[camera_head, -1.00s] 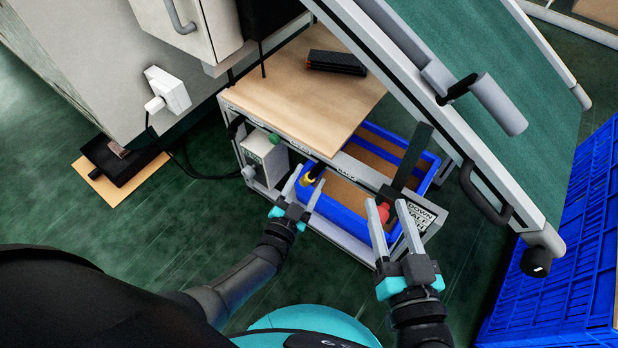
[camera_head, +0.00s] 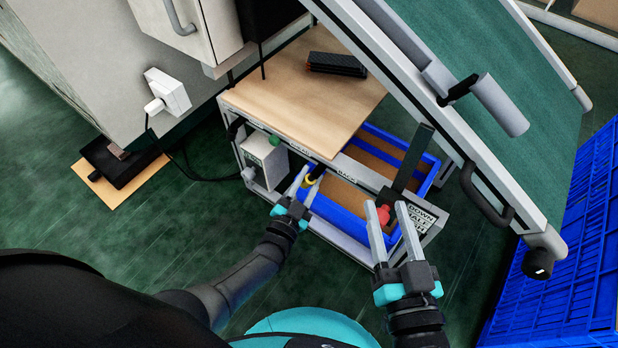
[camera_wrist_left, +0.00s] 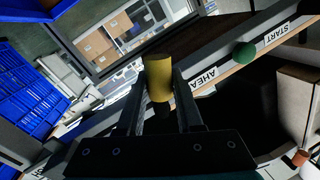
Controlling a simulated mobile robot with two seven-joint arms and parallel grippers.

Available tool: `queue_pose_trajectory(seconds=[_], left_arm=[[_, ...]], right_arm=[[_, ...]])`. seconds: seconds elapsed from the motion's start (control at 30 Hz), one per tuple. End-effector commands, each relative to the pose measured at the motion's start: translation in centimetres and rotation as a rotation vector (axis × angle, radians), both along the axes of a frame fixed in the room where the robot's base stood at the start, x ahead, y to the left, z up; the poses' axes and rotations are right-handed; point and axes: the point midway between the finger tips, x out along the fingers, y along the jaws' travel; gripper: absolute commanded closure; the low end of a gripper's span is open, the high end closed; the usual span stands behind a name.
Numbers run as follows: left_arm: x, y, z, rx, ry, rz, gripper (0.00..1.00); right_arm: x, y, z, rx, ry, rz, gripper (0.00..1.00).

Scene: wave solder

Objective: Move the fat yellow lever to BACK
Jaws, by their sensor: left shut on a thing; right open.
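The fat yellow lever (camera_head: 309,179) is on the front rail of the wood-topped bench, below the stretch between the AHEAD label and the BACK label (camera_head: 347,173). My left gripper (camera_head: 306,182) is shut on it. In the left wrist view the yellow lever (camera_wrist_left: 158,78) stands between the two fingers (camera_wrist_left: 160,85), its top clear and its lower part partly hidden. The AHEAD label (camera_wrist_left: 205,79) is just right of it there. BACK cannot be read in that view. My right gripper (camera_head: 384,213) is open and empty in front of a red knob (camera_head: 383,217).
A green knob (camera_wrist_left: 244,53) sits by the START label (camera_wrist_left: 278,35). A black upright lever (camera_head: 411,158) stands near the DOWN/HALF sign (camera_head: 420,220). A blue bin (camera_head: 340,213) lies under the rail. The sloped green panel (camera_head: 500,60) overhangs the right side.

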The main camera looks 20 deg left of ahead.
Motion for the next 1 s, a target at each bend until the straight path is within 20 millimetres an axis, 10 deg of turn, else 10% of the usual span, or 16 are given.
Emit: queue_pose_trajectory(seconds=[1.0], left_arm=[[-0.45,-0.95,-0.22,-0.293,0.108,0.0,1.0]], right_arm=[[0.91,-0.73,-0.74,-0.083,0.121,0.006,0.5]])
